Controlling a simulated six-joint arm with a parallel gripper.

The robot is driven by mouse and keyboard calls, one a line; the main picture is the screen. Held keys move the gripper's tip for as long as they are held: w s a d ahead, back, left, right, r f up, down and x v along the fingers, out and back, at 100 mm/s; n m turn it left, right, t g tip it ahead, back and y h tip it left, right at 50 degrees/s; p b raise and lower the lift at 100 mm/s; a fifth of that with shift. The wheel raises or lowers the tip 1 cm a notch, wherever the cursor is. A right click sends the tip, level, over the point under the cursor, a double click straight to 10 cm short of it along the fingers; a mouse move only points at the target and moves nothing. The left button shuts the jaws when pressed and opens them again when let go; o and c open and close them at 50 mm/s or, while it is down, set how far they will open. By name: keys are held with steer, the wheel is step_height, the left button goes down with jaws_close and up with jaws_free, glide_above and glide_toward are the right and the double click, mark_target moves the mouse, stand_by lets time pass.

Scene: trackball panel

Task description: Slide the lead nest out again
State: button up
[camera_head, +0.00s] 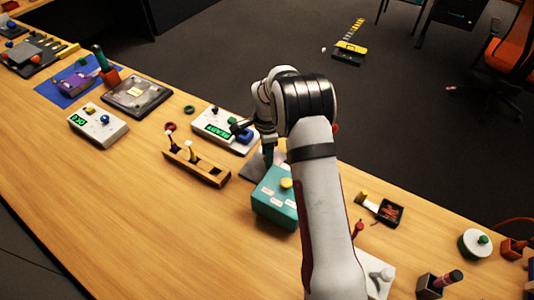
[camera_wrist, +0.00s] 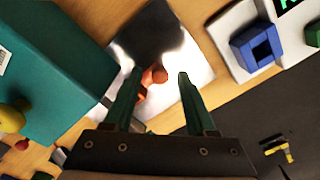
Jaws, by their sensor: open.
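I cannot tell for sure which thing is the lead nest. A blue square block with a dark hollow (camera_wrist: 257,47) sits on a white panel at the upper right of the wrist view. The same white panel (camera_head: 211,124) has a green display in the head view. My gripper (camera_wrist: 159,74) is open, with its two dark green fingers apart over a shiny grey plate (camera_wrist: 187,53). The blue block is to the right of the fingers, not between them. A small orange-brown shape (camera_wrist: 152,76) shows between the fingertips; I cannot tell if it is a reflection.
A teal box (camera_head: 270,208) with a yellow knob stands close beside the gripper, on the left in the wrist view. A wooden slotted rack (camera_head: 206,172) and a black tray (camera_head: 391,222) stand nearby. The table front left (camera_head: 130,200) is clear.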

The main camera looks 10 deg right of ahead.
steer(key=shift+c, duration=0.4)
jaws_close()
stand_by(0.9)
